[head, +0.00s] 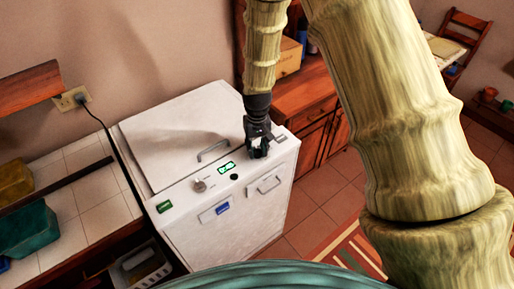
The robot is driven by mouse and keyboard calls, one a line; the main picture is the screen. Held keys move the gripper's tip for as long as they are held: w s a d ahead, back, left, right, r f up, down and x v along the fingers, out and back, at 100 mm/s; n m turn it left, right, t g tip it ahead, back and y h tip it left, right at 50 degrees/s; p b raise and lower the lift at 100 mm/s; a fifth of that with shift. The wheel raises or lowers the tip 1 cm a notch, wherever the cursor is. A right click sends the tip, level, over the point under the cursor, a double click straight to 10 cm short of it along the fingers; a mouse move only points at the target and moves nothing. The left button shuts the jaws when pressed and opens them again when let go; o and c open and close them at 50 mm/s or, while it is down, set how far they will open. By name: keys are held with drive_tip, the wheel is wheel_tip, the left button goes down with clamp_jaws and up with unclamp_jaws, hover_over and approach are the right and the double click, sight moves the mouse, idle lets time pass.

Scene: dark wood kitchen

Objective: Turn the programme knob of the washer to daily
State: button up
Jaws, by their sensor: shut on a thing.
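The white washer (185,215) stands in the middle of the head view, with its control panel along the front top edge. My gripper (258,153) points down at the right part of this panel. Its dark fingers are shut around what appears to be the programme knob, which they hide. I cannot read the knob's setting. A pale round dial (199,185) sits further left on the panel, clear of my gripper. A lit green display (226,168) and a small dark button (234,177) lie between them.
A raised handle (213,150) is on the washer's top. A tiled counter (95,190) with a teal container (28,232) is to the left. A wooden cabinet (312,135) stands behind on the right. Open floor lies to the right.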

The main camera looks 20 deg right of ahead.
drive_tip(key=m, duration=0.3)
drive_tip(key=shift+m, duration=0.4)
drive_tip(key=m, duration=0.3)
drive_tip(key=shift+m, duration=0.3)
drive_tip(key=m+p, duration=0.1)
drive_tip(key=m, duration=0.3)
drive_tip(key=shift+w+m+p, duration=0.1)
drive_tip(key=shift+m+p, duration=0.25)
drive_tip(key=shift+m, duration=1.55)
drive_tip(key=o, duration=1.1)
drive_tip(key=shift+c, duration=0.2)
